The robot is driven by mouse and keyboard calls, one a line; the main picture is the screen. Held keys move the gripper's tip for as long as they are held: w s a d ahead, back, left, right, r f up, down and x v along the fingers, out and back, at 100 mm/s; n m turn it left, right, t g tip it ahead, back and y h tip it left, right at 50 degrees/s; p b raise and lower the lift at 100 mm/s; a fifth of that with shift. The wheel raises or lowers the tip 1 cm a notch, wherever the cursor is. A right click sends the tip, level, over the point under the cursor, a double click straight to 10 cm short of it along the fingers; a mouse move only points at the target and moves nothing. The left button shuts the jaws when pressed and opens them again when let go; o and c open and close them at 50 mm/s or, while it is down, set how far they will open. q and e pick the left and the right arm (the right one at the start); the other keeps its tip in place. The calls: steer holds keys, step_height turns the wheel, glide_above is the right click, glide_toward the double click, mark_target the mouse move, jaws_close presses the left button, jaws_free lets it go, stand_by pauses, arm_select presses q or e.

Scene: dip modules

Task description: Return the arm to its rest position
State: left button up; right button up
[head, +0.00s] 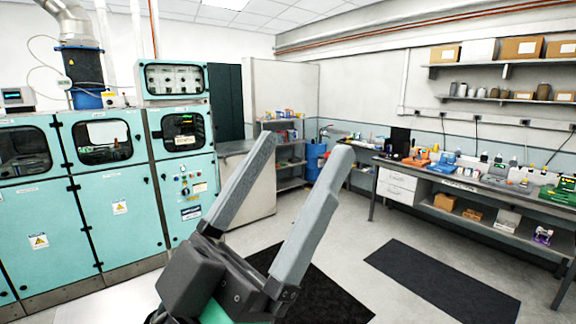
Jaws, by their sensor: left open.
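My left gripper (300,165) is raised in the lower middle of the head view. Its two long grey fingers point up and to the right, spread apart, with nothing between them. It is in the air and touches nothing that I can see. The fingers hide part of the floor and the grey cabinet behind them. My right gripper is not in view.
A teal machine (119,215) with windows stands on the left. A workbench (460,186) with tools lines the right wall, under shelves (500,64) with boxes. Dark mats (440,279) lie on the floor. A blue barrel (315,160) stands at the back. The floor between is clear.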

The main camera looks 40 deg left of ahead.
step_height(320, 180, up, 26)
steer(key=p, duration=2.5)
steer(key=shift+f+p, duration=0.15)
steer(key=shift+p, duration=0.2)
